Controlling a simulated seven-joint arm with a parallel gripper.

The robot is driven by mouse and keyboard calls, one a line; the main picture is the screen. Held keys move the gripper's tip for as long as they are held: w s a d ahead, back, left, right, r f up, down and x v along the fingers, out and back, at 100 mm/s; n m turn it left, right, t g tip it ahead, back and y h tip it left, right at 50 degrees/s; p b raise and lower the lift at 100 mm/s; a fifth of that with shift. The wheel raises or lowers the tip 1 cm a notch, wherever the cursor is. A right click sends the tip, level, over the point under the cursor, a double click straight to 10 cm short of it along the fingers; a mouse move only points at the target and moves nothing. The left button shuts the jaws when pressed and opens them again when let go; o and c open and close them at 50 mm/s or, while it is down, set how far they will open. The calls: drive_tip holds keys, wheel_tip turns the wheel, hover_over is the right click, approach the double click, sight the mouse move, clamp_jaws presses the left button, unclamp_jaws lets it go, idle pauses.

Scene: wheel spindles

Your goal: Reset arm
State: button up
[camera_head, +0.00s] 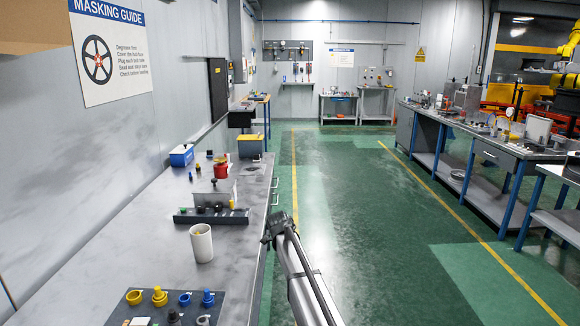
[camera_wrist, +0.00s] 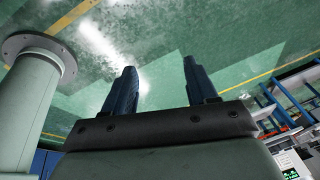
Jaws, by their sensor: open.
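My gripper (camera_wrist: 161,88) shows in the wrist view with its two dark blue fingers spread apart and nothing between them. Only green floor with yellow lines lies beyond the fingertips. In the head view my arm (camera_head: 303,275) reaches up from the bottom, over the floor just right of the workbench (camera_head: 150,235). The gripper's fingers are not clear in the head view.
On the bench are a dark plate (camera_head: 165,308) with yellow and blue parts, a white cup (camera_head: 201,243), a dark rack (camera_head: 211,216), a red container (camera_head: 221,168) and a blue box (camera_head: 181,156). The green floor (camera_head: 350,200) is clear. More benches (camera_head: 485,150) stand at right.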

drive_tip(key=s+d+f+n+g, duration=0.1)
drive_tip(key=s+d+f+n, duration=0.3)
drive_tip(key=s+f, duration=0.55)
drive_tip(key=s+d+f+n+g+y, duration=0.1)
drive_tip(key=s+d+f+n+g, duration=0.2)
drive_tip(key=s+f, duration=0.65)
drive_tip(key=s+d+f+n, duration=0.4)
drive_tip(key=s+f, duration=0.3)
drive_tip(key=f, duration=0.4)
drive_tip(key=s+d+f+n+g, duration=0.1)
drive_tip(key=s+f+n, duration=0.2)
drive_tip(key=s, duration=0.8)
drive_tip(key=s+d+f+n+g+y, duration=0.1)
drive_tip(key=s+d+f+n, duration=0.1)
drive_tip(key=s, duration=1)
drive_tip(key=s+d+f+n+g+y, duration=0.1)
drive_tip(key=s+f+n, duration=0.3)
drive_tip(key=s, duration=0.8)
drive_tip(key=shift+s+d+f+n+g, duration=0.15)
drive_tip(key=shift+f+n+g, duration=0.3)
drive_tip(key=shift+f, duration=0.2)
